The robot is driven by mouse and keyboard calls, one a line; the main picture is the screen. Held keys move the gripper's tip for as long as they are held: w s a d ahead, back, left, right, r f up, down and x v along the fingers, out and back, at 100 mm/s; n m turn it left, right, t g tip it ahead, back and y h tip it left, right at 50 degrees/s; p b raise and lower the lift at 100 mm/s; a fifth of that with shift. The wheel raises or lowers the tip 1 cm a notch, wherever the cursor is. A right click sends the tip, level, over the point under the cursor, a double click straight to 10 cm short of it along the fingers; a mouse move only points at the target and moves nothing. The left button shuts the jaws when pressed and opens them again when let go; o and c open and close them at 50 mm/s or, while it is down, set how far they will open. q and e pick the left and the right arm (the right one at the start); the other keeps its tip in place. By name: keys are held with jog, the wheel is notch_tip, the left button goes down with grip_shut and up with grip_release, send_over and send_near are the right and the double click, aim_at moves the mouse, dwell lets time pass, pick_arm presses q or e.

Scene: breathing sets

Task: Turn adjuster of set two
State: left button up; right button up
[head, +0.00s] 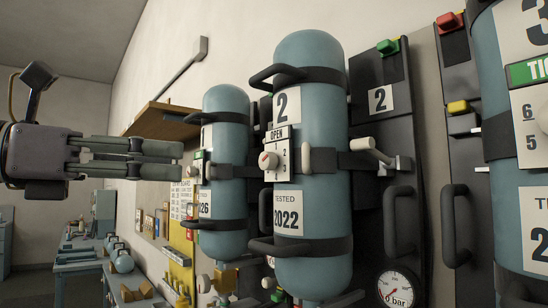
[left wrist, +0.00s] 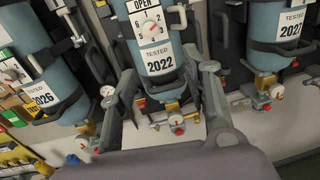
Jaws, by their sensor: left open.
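Set two is a blue-grey cylinder (head: 318,120) marked 2 and TESTED 2022, upright on a dark wall panel. Its adjuster, a round knob with a red mark (head: 268,160), sits on a white numbered plate below an OPEN label. In the left wrist view the adjuster (left wrist: 151,28) shows at the top, on the 2022 cylinder (left wrist: 160,60). My left gripper (head: 180,160) is open and empty, pointing right, left of the adjuster and apart from it. In the left wrist view its two fingers (left wrist: 168,72) spread either side of the cylinder's lower part. My right gripper is not in view.
Another cylinder (head: 226,130) marked 26 hangs behind, to the left. Set three (head: 515,150) stands close at the right. Black handles (head: 401,218) and a pressure gauge (head: 396,290) are beside set two. A wooden shelf (head: 160,122) juts out behind my left gripper.

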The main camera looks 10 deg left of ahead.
aim_at(263, 162)
pick_arm(q)
jog(key=shift+t+y, duration=0.7)
jog(key=p+x, duration=0.1)
jog(key=x, duration=0.3)
jog(key=p+x, duration=0.2)
jog(key=x, duration=0.3)
jog(key=r+p+x, duration=0.1)
jog(key=p+x, duration=0.1)
jog(key=x, duration=0.3)
jog(key=shift+w+d, duration=0.1)
jog(key=shift+d, duration=0.1)
jog(key=shift+w+d, duration=0.25)
jog(key=shift+w, duration=0.05)
grip_shut()
